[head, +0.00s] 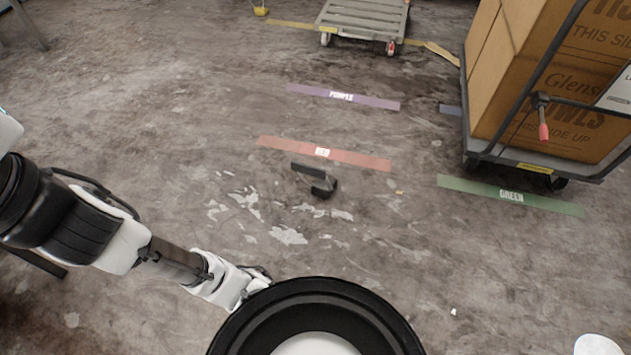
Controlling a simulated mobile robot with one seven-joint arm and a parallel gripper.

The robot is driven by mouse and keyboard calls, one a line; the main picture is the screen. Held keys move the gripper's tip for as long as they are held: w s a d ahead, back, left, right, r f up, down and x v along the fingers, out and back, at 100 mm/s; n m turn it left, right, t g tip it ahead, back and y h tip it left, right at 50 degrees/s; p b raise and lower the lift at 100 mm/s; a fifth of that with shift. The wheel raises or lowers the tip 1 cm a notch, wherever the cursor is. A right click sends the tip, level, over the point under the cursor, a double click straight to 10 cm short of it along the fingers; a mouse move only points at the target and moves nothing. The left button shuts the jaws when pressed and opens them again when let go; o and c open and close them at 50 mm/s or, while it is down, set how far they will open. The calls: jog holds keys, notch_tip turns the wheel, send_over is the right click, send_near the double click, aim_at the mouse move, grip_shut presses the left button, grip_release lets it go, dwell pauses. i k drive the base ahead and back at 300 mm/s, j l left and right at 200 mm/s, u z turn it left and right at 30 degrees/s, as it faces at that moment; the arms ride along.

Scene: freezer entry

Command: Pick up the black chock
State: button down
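A small dark, angular object that looks like the black chock (322,184) lies on the concrete floor, just below the red floor strip in the head view. My arm reaches in from the left. My gripper (262,274) is at the arm's end, below and left of the chock and clearly apart from it in the picture. My gripper's fingers are small and partly hidden beside my round black base, so whether they are open or shut cannot be told.
Red (350,157), purple (370,101) and green (470,186) strips mark the floor. A cart (510,162) with large cardboard boxes (550,75) stands at right. A flat grey trolley (362,17) stands at the top. Floor around the chock is clear apart from pale flaked patches.

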aim_at(322, 187)
jog(key=i+l+z, duration=0.1)
jog(key=z, duration=0.3)
jog(key=i+z, duration=0.2)
jog(key=z, duration=0.2)
jog(key=i+z, duration=0.2)
jog(key=z, duration=0.2)
jog(key=i+j+z, duration=0.15)
jog(key=i+j, duration=0.15)
jog(key=i, duration=0.2)
jog(key=i+j+z, duration=0.15)
jog(key=i+j, duration=0.2)
jog(key=i+u, duration=0.1)
jog(key=i, duration=0.15)
jog(key=k+u, duration=0.2)
jog(key=u, duration=0.3)
jog(key=k+u, duration=0.2)
jog(key=u, duration=0.3)
jog(key=k+j+u, duration=0.2)
jog(key=k, duration=0.2)
jog(key=k+u, duration=0.2)
jog(key=k, duration=0.15)
jog(key=k+j, duration=0.3)
jog(key=k, duration=0.2)
jog(key=i+l+u, duration=0.1)
jog(key=i+l, duration=0.55)
